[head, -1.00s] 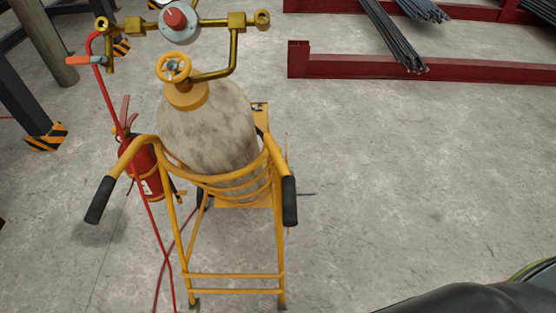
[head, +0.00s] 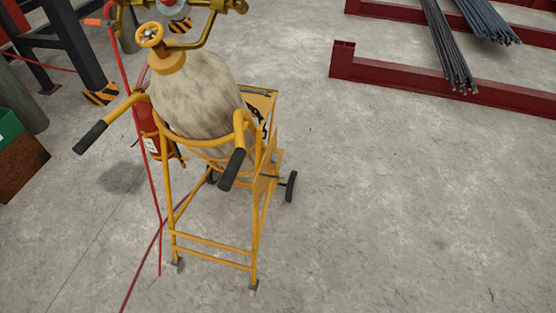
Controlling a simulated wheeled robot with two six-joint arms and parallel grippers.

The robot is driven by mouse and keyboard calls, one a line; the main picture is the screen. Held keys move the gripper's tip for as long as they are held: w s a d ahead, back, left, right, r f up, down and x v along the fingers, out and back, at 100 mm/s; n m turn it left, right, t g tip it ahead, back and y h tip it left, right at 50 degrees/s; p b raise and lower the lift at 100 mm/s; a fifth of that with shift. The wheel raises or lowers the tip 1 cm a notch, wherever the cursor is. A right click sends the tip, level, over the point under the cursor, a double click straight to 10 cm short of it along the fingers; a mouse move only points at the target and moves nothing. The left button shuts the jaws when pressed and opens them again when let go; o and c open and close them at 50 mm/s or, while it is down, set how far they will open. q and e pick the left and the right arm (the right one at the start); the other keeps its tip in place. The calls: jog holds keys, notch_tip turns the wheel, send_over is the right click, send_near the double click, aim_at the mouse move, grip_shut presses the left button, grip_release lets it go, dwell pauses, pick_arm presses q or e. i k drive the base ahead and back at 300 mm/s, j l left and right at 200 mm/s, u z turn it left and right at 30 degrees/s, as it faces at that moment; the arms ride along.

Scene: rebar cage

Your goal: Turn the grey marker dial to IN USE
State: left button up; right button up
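I cannot make out a grey marker dial or an IN USE label in the head view. A pale, stained gas cylinder (head: 203,95) stands in a yellow trolley (head: 169,205) at the upper left. A yellow handwheel valve (head: 150,36) sits on top of it. The brass fittings (head: 228,6) above the valve are cut off by the top edge. A yellow panel with dark markings (head: 262,103) shows behind the cylinder, too small to read and partly hidden. Neither of my grippers is in view.
A red hose (head: 143,140) runs down beside the trolley to the floor. A red fire extinguisher (head: 152,145) is partly hidden behind it. Red steel beams (head: 400,77) with rebar bundles (head: 450,50) lie at the upper right. The concrete floor at right (head: 420,210) is clear.

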aim_at(275, 158)
jog(key=i+l+u, duration=0.1)
jog(key=l, duration=0.35)
jog(key=i+l+u, duration=0.15)
jog(key=l, duration=0.35)
jog(key=i+l+u, duration=0.1)
jog(key=l, duration=0.4)
jog(key=i+l+u, duration=0.15)
jog(key=l, duration=0.35)
